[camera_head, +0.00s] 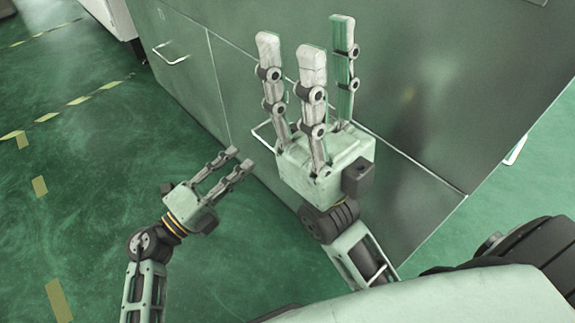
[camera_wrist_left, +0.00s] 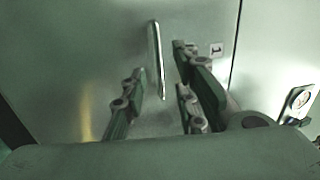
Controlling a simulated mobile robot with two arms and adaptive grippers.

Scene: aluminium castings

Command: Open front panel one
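The grey-green cabinet's front panels (camera_head: 190,85) are flush in the head view, and no gap shows. One bar handle (camera_head: 172,59) is on the far left panel. A second bar handle (camera_head: 264,137) is partly hidden behind my right gripper (camera_head: 308,45). No label tells which panel is one. My left gripper (camera_head: 241,159) is open and empty, low in front of the cabinet. In the left wrist view a bar handle (camera_wrist_left: 157,60) stands upright on a panel, between and beyond its spread fingers. My right gripper has its fingers spread upwards, empty, in front of the cabinet.
The green floor (camera_head: 80,190) is clear on the left, with yellow tape marks (camera_head: 40,187). A pale unit (camera_head: 108,15) stands at the far top left.

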